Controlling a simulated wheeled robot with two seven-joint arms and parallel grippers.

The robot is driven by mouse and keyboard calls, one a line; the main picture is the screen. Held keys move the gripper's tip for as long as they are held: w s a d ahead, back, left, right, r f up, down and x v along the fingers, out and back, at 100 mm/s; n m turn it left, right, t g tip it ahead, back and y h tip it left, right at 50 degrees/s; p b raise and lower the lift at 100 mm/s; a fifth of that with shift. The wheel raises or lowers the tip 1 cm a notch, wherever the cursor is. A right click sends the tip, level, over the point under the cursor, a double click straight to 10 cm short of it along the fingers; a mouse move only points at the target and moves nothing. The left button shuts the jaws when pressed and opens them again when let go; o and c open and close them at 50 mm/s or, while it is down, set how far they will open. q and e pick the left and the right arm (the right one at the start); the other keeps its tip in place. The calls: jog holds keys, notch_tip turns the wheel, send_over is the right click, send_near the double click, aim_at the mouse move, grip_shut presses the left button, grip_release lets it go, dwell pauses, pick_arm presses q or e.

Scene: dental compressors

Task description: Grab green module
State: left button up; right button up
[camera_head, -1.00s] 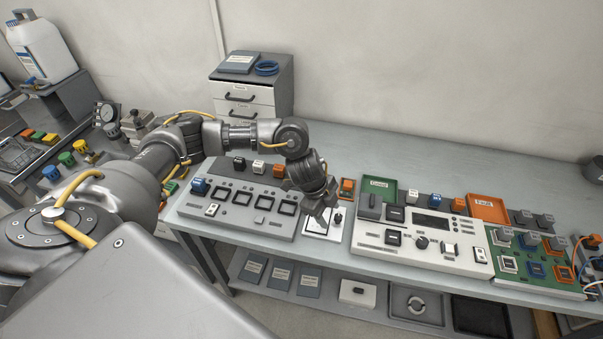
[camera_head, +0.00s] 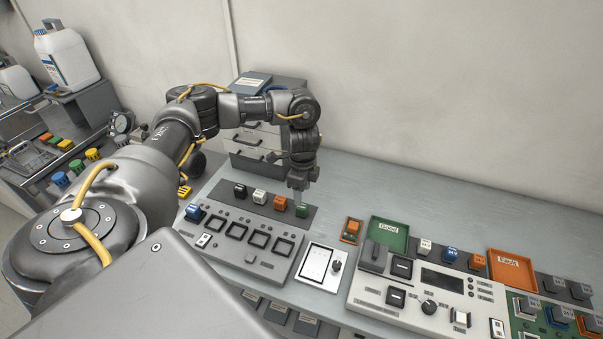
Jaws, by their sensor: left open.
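The green module (camera_head: 302,211) sits at the right end of a row of modules on the dark strip behind the grey panel. My left gripper (camera_head: 300,193) points down just above and slightly behind it, with its fingers apart. I cannot tell whether the fingertips touch the module. My right gripper is not in the picture.
An orange module (camera_head: 280,203), a white module (camera_head: 260,196) and a black module (camera_head: 240,191) stand left of it. The grey panel (camera_head: 238,240) with square sockets is in front. A green tray (camera_head: 389,236) and an orange tray (camera_head: 511,268) lie to the right.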

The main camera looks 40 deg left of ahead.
aim_at(302, 206)
pick_arm(q)
jog(key=shift+w+f, duration=0.25)
jog(key=shift+f, duration=0.3)
jog(key=shift+w+f, duration=0.25)
jog(key=shift+f, duration=0.25)
jog(key=shift+s+a, duration=0.1)
jog(key=shift+s, duration=0.15)
jog(key=shift+s+f, duration=0.2)
jog(key=shift+f, duration=0.15)
notch_tip(302, 206, down, 4)
jog(key=shift+f, duration=0.1)
jog(key=shift+c, duration=1)
jog(key=c, duration=0.9)
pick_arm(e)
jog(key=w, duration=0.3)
